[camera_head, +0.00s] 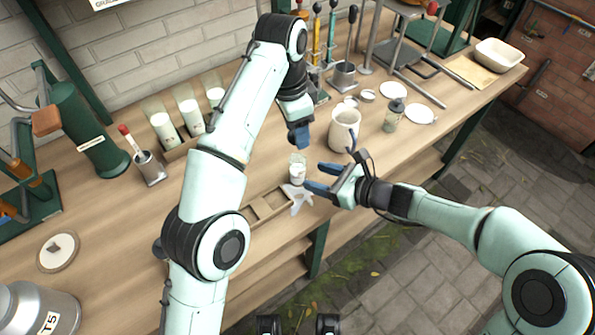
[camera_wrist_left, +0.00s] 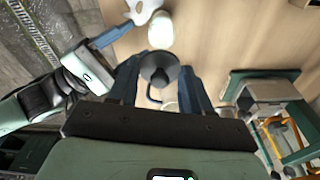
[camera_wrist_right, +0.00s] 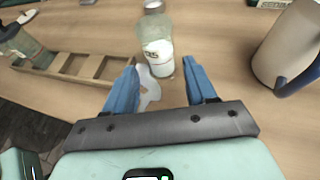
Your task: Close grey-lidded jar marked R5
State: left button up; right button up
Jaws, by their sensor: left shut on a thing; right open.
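A small clear glass jar with white contents (camera_head: 297,173) stands upright and uncovered on the bench. It shows in the left wrist view (camera_wrist_left: 160,27) and, with a partly readable label ending in 5, in the right wrist view (camera_wrist_right: 156,52). My left gripper (camera_head: 299,136) is above and behind the jar. It is shut on a dark grey round lid with a knob (camera_wrist_left: 160,68), apart from the jar; the head view hides this lid. My right gripper (camera_head: 318,178) is open at the jar's right side. Its fingertips (camera_wrist_right: 160,78) point toward the jar without gripping it.
A white star-shaped piece (camera_head: 297,200) lies by the jar, beside a wooden compartment tray (camera_head: 262,207). A cream pitcher with a blue handle (camera_head: 343,131) stands behind my right gripper. A grey-lidded canister (camera_head: 392,116) and white discs are farther right. The bench's front edge is close.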

aim_at(304, 173)
jog(key=x, duration=0.7)
jog(key=shift+w+a, duration=0.1)
jog(key=shift+a, duration=0.05)
grip_shut()
pick_arm(q)
jog(key=shift+f, duration=2.5)
